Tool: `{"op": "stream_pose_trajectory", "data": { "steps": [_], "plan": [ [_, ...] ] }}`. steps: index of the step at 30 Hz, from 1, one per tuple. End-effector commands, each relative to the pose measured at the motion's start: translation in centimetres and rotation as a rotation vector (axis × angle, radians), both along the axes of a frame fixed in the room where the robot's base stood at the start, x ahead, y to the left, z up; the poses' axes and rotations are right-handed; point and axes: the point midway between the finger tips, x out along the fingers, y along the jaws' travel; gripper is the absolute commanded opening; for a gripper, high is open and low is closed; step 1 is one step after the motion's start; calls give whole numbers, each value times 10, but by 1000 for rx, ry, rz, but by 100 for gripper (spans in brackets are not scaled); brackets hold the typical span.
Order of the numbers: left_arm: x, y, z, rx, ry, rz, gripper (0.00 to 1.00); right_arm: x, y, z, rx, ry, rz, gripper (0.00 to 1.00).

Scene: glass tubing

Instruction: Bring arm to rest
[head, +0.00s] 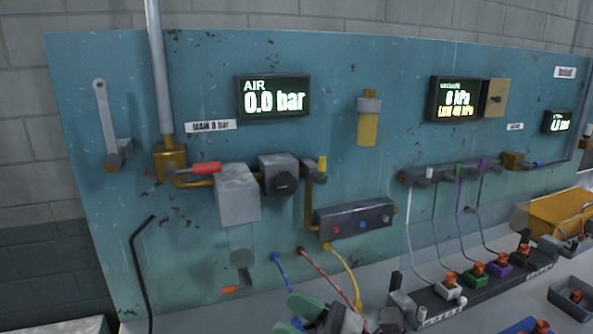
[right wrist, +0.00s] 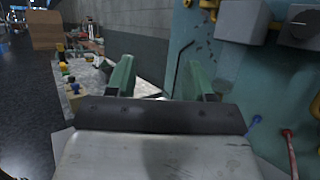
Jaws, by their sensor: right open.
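My right gripper (head: 300,313) shows at the bottom edge of the head view, in front of the lower part of the teal panel (head: 300,60). Its green fingers are partly cut off there. In the right wrist view the right gripper (right wrist: 160,82) has its two green fingers spread apart, with nothing between them. A black bent rod (right wrist: 183,62) shows beyond the fingers, by the panel's edge. My left gripper is in neither view.
The panel carries an air display (head: 273,97) reading 0.0 bar, a grey filter block (head: 238,193) and a grey manifold (head: 355,219). Blue, red and yellow tubes hang near my right gripper. A black rail (head: 440,303) with several coloured connectors lies to the right.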

Motion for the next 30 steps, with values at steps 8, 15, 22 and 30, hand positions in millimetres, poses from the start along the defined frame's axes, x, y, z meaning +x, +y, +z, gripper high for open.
{"op": "stream_pose_trajectory", "data": {
  "steps": [8, 15, 22, 30],
  "plan": [
    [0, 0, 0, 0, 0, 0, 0, 30, -110, -40, 870, 926, -262, 52],
    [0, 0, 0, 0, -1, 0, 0, -15, -188, -160, 1628, 1614, -554, 52],
    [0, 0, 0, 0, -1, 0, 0, -95, -208, -234, 2123, 1949, -863, 52],
    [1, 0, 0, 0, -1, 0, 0, -183, -209, -269, -1991, -1679, 995, 52]
  ]
}}
